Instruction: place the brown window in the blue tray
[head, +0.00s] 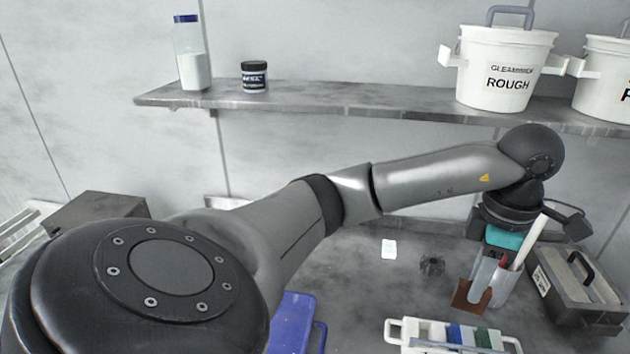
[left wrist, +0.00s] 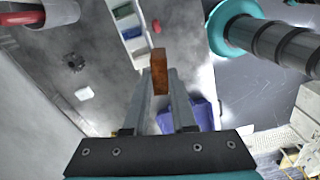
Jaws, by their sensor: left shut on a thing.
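The brown window (head: 470,294) is a small thin brown plate at the right of the head view. My left gripper (head: 482,284) is shut on it, pointing down, and holds it by one end. In the left wrist view the brown window (left wrist: 159,75) sticks out past the fingertips (left wrist: 160,84). The blue tray (head: 292,322) is at the bottom of the head view, well to the left of the window and partly hidden by my arm. The blue tray also shows behind the fingers in the left wrist view (left wrist: 205,115). My right gripper is not in view.
A white rack (head: 398,333) with coloured pieces stands between tray and gripper. A white container (head: 505,288) and a grey toolbox (head: 575,290) are by the gripper. A dark knobbed piece (head: 432,265) and white card (head: 389,249) lie on the table. A shelf (head: 330,100) runs above.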

